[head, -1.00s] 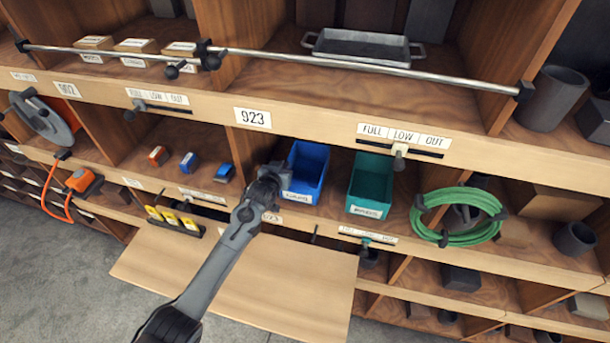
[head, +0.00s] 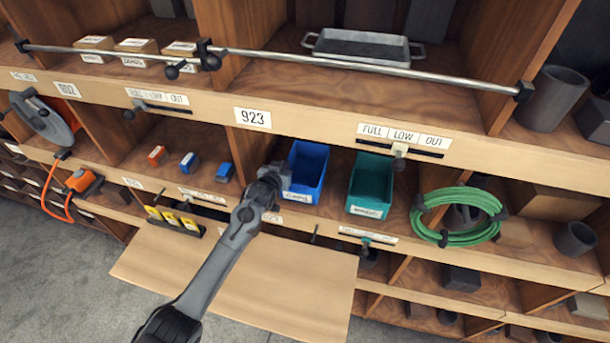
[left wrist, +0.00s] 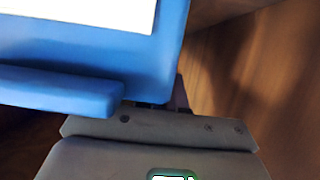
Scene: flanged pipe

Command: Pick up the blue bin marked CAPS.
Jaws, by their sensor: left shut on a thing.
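The blue bin (head: 308,170) stands upright on the middle shelf, with a white label on its front; the lettering is too small to read in the head view. My left gripper (head: 271,179) is at the bin's left front side and is shut on it. In the left wrist view the blue bin (left wrist: 90,62) fills the upper left, with part of its white label showing. The gripper body (left wrist: 160,145) is close below it. The fingertips are mostly hidden. My right gripper is not in view.
A green bin (head: 370,184) stands just right of the blue bin. A coiled green hose (head: 458,217) hangs farther right. Small blue and orange items (head: 188,161) lie to the left. A shelf board (head: 341,148) runs above, and a wooden panel (head: 270,280) juts out below.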

